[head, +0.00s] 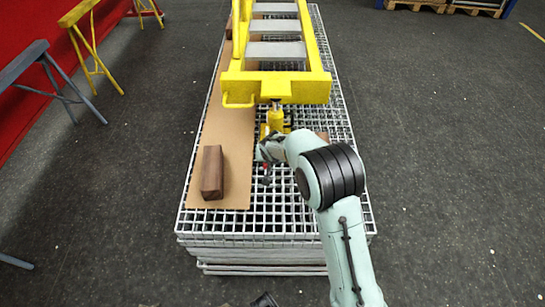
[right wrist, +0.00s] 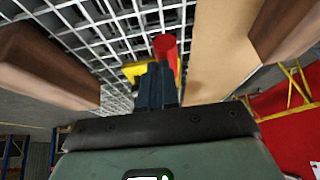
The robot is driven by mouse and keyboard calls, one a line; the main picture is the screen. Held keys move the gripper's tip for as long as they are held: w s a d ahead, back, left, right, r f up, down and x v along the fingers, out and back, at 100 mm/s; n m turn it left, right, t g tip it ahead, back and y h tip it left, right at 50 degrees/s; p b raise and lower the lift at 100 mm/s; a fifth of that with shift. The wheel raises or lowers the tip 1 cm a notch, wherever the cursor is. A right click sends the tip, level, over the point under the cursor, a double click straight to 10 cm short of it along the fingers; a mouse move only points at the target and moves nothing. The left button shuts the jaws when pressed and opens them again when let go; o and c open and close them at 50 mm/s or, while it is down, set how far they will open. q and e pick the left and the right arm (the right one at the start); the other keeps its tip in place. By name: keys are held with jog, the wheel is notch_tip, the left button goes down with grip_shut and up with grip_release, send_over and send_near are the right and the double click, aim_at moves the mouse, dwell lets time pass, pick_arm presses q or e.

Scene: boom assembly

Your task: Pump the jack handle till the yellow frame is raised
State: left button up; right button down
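The yellow frame (head: 276,86), a ladder-like boom with grey rungs, reaches back from its wide front crossbeam. The yellow jack (head: 275,120) stands under the middle of that crossbeam on a white grating. My right gripper (head: 266,166) is low in front of the jack, at the jack handle's red end. In the right wrist view the dark fingers of my right gripper (right wrist: 157,84) are close together. The red handle end (right wrist: 165,46) shows at their tips, partly hidden behind them. I cannot tell whether they grip it. I cannot make out my left gripper.
A brown wooden block (head: 212,172) lies on a cardboard sheet (head: 233,134) left of the jack. Another block is partly hidden behind my right arm. The grating platform (head: 250,227) has open floor on both sides. Yellow trestles (head: 88,55) stand at the left by a red surface.

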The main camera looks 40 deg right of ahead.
pick_arm(q)
jog(key=shift+s+a+r+p, duration=0.1)
jog(key=shift+s+r+p, duration=0.3)
jog(key=shift+r+p, duration=0.25)
jog(key=shift+s+a+r+p, duration=0.1)
jog(key=shift+s+r+p, duration=0.25)
jog(key=shift+r+p, duration=0.25)
pick_arm(e)
jog(key=s+v, duration=0.1)
jog(key=v, duration=1)
jog(key=shift+a+f, duration=0.15)
jog(key=shift+a, duration=0.25)
pick_arm(q)
jog(key=shift+r, duration=0.1)
pick_arm(e)
jog(key=shift+s, duration=0.1)
